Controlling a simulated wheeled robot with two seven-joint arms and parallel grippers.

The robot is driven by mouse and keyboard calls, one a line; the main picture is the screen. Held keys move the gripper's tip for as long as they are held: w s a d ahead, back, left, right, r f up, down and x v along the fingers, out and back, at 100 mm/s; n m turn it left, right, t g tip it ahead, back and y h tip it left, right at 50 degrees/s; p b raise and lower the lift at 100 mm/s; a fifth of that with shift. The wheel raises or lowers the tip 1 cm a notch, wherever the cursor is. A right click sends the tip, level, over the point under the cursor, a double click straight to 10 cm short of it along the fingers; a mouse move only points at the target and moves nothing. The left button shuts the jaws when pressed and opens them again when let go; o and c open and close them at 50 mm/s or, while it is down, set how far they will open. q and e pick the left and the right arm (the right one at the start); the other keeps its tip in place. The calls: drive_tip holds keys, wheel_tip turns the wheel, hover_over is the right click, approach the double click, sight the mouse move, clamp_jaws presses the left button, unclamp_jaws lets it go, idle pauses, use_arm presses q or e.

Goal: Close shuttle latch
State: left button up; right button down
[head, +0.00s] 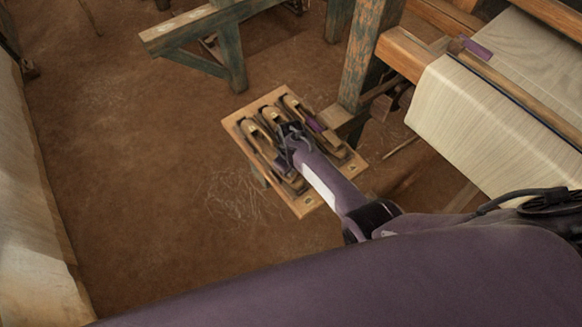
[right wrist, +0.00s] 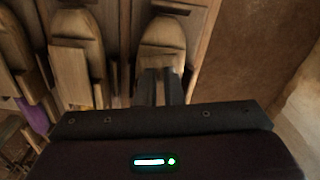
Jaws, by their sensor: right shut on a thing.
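Three wooden shuttles lie side by side in a wooden tray (head: 305,205) on a low stand. In the head view, the left shuttle (head: 249,129), the middle shuttle (head: 269,114) and the right shuttle (head: 291,102) show their rounded far ends. My right gripper (head: 291,134) reaches down over the tray and hides part of them. In the right wrist view, its dark fingers (right wrist: 160,86) are close together at the rightmost shuttle (right wrist: 165,36), shut on its latch, which is mostly hidden between them. My left gripper is out of view.
A loom with pale cloth (head: 485,110) and a wooden beam stands at the right. A blue-green post (head: 365,55) rises close beside the tray. A weathered wooden frame (head: 205,30) stands behind. The earth floor (head: 130,170) to the left is clear up to a pale wall.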

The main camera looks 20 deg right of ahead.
drive_tip(key=shift+m, duration=1.2)
drive_tip(key=c, duration=1.8)
unclamp_jaws()
drive_tip(key=shift+r+p, duration=0.35)
drive_tip(key=shift+r, duration=3.55)
drive_tip(key=shift+s, duration=0.1)
